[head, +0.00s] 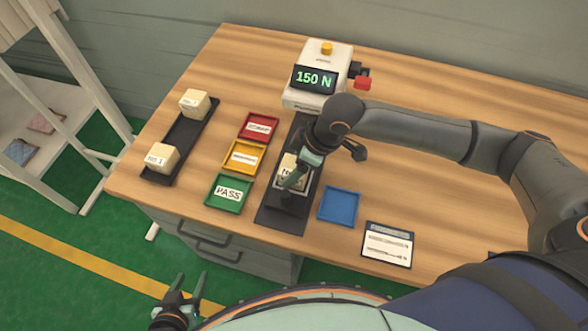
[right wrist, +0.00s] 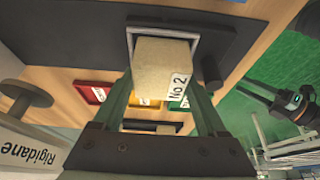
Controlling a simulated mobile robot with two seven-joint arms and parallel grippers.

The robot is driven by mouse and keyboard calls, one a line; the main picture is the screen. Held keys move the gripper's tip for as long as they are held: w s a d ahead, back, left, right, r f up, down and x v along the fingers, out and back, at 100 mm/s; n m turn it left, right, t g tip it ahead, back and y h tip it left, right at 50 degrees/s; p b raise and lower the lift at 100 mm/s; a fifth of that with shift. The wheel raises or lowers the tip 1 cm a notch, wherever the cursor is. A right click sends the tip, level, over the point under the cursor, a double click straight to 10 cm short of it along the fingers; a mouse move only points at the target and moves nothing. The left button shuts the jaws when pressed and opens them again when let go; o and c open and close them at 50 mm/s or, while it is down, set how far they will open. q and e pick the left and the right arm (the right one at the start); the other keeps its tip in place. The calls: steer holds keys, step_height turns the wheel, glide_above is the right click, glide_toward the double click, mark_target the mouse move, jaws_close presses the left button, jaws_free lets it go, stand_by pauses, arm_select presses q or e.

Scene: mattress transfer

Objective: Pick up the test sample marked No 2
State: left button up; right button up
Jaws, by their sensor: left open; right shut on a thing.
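The pale foam block marked No 2 (right wrist: 165,72) is between the fingers of my right gripper (right wrist: 163,108), which is shut on it. In the head view this block (head: 289,164) is at the small metal-rimmed holder (head: 293,203) on the black base plate, partly hidden by my right gripper (head: 296,178). In the right wrist view its far end is at the holder's frame; I cannot tell whether it still touches the holder. My left gripper (head: 186,291) is open and empty, low at the left, off the table.
A tester (head: 318,97) reading 150 N stands behind the plate. A black rack (head: 184,138) holds two other blocks, one marked No 1 (head: 160,160). Red (head: 258,118), yellow (head: 243,171) and green PASS (head: 229,206) trays lie left; a blue tray (head: 338,205) and card (head: 388,245) lie right.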

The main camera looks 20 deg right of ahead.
steer(key=c, duration=0.7)
